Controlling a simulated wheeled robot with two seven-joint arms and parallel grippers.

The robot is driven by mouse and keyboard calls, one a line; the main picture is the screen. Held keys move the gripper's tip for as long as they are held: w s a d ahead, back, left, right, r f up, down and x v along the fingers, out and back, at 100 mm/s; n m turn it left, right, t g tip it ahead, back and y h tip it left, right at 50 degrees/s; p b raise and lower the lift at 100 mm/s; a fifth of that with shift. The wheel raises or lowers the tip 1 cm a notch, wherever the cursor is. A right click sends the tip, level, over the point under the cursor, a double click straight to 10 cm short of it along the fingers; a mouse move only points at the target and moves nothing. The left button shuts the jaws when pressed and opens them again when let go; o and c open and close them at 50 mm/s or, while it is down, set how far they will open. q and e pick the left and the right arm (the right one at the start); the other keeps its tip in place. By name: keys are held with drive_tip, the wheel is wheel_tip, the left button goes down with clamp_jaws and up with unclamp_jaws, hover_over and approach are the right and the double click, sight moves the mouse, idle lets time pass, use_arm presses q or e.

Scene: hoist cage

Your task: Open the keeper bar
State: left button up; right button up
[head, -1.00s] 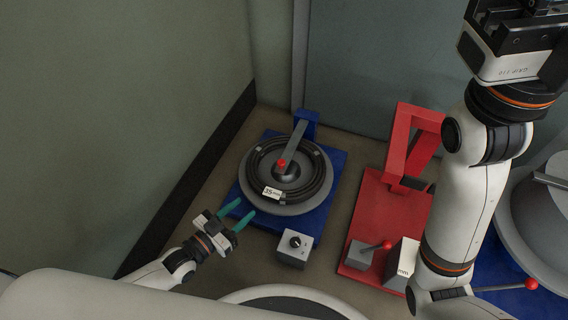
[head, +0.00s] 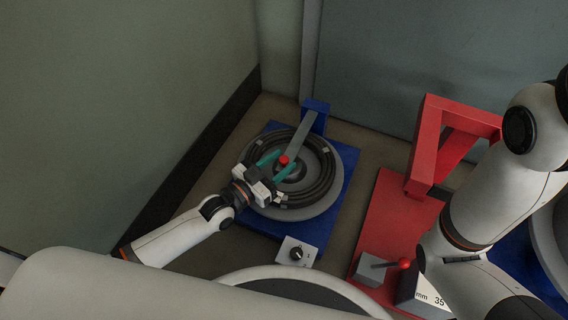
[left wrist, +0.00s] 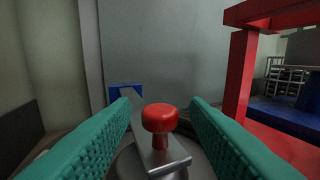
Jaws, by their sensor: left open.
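The keeper bar (head: 301,133) is a grey flat bar. It runs from a blue post (head: 316,116) at the back over a coil of black cable (head: 323,177) to the middle of the reel. A red knob (head: 284,160) stands on its near end; the knob also shows in the left wrist view (left wrist: 159,118). My left gripper (head: 277,162) is open, with its green fingers either side of the red knob and apart from it in the left wrist view. My right arm shows at the right, but its gripper is out of view.
The reel sits on a blue base (head: 345,165) with a grey dial box (head: 296,252) in front. To the right stands a red frame (head: 428,140) on a red plate, with a second red-knobbed lever (head: 404,264). Walls close the left and back.

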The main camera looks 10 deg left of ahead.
use_arm(q)
drive_tip(key=shift+x, duration=0.9)
drive_tip(key=shift+c, duration=0.3)
clamp_jaws()
drive_tip(key=shift+r, duration=0.1)
